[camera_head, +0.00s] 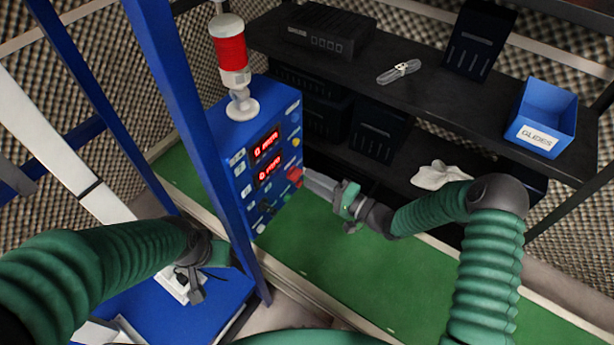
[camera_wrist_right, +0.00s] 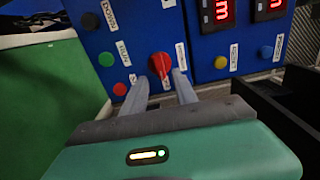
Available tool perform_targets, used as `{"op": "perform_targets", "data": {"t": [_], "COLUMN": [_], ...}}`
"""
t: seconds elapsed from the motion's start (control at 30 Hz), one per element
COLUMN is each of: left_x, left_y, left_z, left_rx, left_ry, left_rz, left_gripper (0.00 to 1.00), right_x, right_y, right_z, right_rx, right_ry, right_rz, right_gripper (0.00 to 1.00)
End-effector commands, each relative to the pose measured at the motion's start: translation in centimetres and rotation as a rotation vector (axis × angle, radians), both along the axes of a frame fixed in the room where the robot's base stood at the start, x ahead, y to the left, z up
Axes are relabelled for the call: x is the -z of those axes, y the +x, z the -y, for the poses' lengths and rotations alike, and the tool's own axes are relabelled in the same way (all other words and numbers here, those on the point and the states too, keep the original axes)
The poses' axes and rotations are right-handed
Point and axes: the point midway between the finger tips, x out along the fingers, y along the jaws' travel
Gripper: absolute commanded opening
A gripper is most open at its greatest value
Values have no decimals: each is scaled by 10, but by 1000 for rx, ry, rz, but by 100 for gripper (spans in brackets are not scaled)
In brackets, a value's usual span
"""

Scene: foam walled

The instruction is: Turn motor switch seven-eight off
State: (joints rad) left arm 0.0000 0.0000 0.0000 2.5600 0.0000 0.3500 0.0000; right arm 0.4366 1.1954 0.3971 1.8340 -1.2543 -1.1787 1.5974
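The blue control box (camera_head: 238,135) stands left of centre in the head view, with red digital displays, buttons and labels. A red rotary knob (camera_head: 295,175) sits on its front; it also shows in the right wrist view (camera_wrist_right: 160,65). My right gripper (camera_head: 308,180) reaches the knob from the right. In the right wrist view its fingers (camera_wrist_right: 162,88) are apart, with the tips at either side of the knob's lower part; I cannot tell whether they touch it. My left gripper (camera_head: 195,290) is low at the left, away from the box. The switch labels are too small to read surely.
A red and white signal lamp (camera_head: 232,55) stands on the box. A blue post (camera_head: 205,120) rises in front of it. Dark shelves (camera_head: 440,95) at the right hold a blue bin (camera_head: 541,115), dark units and a cable bundle (camera_head: 399,71). The green surface (camera_head: 350,265) is mostly clear.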

Motion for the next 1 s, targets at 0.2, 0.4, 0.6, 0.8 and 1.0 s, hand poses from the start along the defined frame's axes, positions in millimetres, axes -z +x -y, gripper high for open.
{"op": "perform_targets", "data": {"t": [0.2,0.4,0.6,0.8,1.0], "left_x": [0,1,1,1,1], "left_y": [0,0,0,0,0], "left_z": [0,0,0,0,0], "left_rx": [0,0,0,0,0], "left_ry": [0,0,0,0,0], "left_rz": [0,0,0,0,0], "left_gripper": [36,36,36,36,36], "right_x": [1,2,1,1,2], "right_y": [-37,-67,-81,-82,-82], "right_z": [54,96,115,116,116], "right_rx": [6,4,2,2,2], "right_ry": [-1,-1,0,0,0], "right_rz": [-3,-4,-2,-2,-2], "right_gripper": [35,35,35,35,35]}}
